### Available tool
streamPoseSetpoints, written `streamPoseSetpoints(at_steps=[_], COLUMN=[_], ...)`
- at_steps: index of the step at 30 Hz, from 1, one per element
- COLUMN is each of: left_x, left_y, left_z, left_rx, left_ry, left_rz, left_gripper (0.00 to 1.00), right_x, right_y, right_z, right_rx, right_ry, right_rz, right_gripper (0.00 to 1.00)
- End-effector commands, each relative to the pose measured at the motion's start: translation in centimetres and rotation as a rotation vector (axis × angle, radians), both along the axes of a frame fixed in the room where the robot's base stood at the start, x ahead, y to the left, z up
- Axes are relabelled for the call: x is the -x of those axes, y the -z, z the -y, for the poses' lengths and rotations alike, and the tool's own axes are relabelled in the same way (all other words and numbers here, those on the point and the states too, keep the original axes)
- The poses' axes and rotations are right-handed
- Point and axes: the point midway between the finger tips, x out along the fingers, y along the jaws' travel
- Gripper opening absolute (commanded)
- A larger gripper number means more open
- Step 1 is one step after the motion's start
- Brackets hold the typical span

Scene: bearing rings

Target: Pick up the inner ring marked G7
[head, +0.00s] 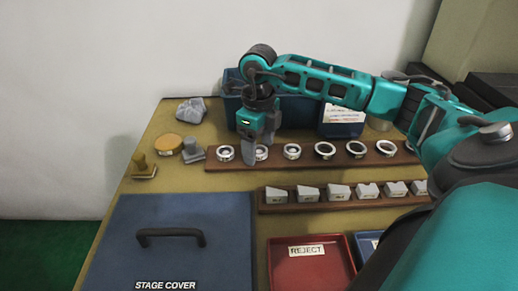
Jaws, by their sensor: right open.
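Several rings stand in a row on a long brown rack (310,163) across the middle of the table. The three left ones, a far-left ring (225,153), a second ring (261,153) and a third ring (292,151), look pale and small. The ones to the right, such as a wider ring (325,150), have dark centres. Their marks are too small to read, so I cannot tell which is G7. My right gripper (258,148) points down, open, over the left part of the row and partly hides the second ring. My left gripper is not in view.
A blue bin (232,105) stands behind the rack. A second rack (310,207) in front holds several pale blocks. A blue stage cover (170,260) and a red REJECT tray (310,270) lie nearer. A stamp (143,167) and a yellow round tin (168,143) sit left.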

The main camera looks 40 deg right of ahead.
Motion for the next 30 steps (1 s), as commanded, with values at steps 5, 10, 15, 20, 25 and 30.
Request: streamPoseSetpoints(at_steps=[5, 10, 15, 20, 25, 30], left_x=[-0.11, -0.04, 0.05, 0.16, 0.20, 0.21], left_y=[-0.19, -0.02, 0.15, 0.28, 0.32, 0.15], left_z=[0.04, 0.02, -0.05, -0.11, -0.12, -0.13], left_rx=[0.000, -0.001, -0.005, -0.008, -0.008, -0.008], left_ry=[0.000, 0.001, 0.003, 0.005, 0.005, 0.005], left_rz=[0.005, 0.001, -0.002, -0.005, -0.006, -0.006], left_gripper=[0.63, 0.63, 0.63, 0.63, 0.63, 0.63], right_x=[-0.01, 0.00, -0.01, -0.01, -0.01, -0.05], right_y=[-0.07, -0.08, -0.09, -0.09, -0.11, -0.65], right_z=[-0.01, -0.02, -0.02, -0.02, -0.02, -0.01], right_rx=[0.000, -0.001, -0.001, -0.001, -0.001, 0.000], right_ry=[0.000, -0.001, -0.001, -0.001, 0.000, 0.000], right_rz=[0.000, 0.000, 0.000, 0.000, 0.000, 0.001], right_gripper=[0.65, 0.48, 0.32, 0.17, 0.12, 0.12])
